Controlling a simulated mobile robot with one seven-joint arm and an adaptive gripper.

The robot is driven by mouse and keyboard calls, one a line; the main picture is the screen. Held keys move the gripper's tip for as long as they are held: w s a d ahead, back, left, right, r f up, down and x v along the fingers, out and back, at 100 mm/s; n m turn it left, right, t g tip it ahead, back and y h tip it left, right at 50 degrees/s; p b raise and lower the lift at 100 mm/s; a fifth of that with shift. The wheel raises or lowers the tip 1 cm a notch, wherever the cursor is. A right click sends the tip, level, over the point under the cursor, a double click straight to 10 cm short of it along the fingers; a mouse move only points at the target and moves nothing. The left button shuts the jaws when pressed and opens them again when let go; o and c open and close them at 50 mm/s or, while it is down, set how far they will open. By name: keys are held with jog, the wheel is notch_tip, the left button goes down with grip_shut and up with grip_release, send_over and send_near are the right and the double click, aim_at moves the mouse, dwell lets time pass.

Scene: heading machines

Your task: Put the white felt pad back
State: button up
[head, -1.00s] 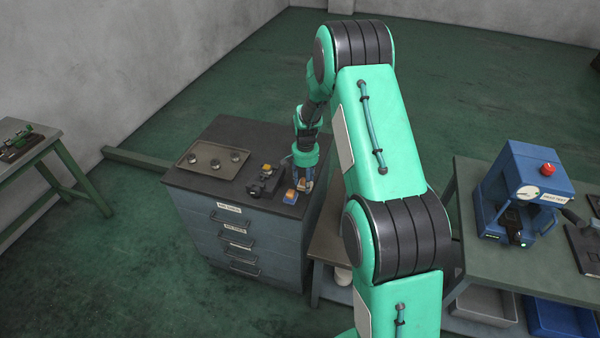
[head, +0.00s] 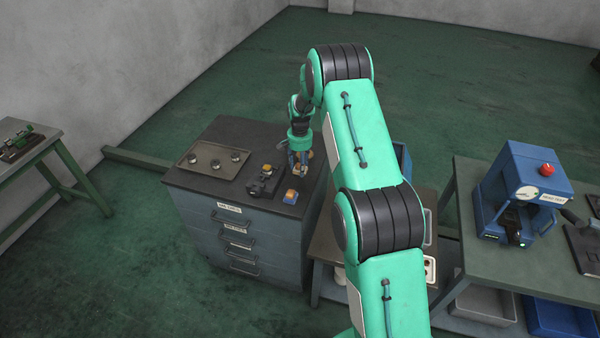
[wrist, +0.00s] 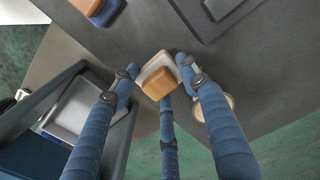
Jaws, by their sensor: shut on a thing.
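The white felt pad (wrist: 146,70) shows in the wrist view as a white layer under a tan block. My gripper (wrist: 158,72) has its blue fingers closed around it. In the head view my gripper (head: 300,170) is over the right part of the dark cabinet top (head: 235,135), and the pad is small and partly hidden by the fingers. Whether the pad touches the cabinet top or hangs just above it, I cannot tell. A similar tan and blue pad (head: 290,196) sits on the cabinet's front right corner and also shows in the wrist view (wrist: 108,12).
A black device (head: 264,184) stands left of the gripper. A shallow tray (head: 203,168) with round parts lies further left. A round tan-rimmed thing (wrist: 230,101) is beside the fingers. A blue machine (head: 522,190) stands on the right bench. Bare cabinet top lies behind the tray.

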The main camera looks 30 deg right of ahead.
jog(key=shift+f, duration=1.8)
jog(key=shift+f, duration=0.1)
jog(key=o, duration=1.1)
notch_tip(320, 180, up, 12)
jog(key=shift+r, duration=0.15)
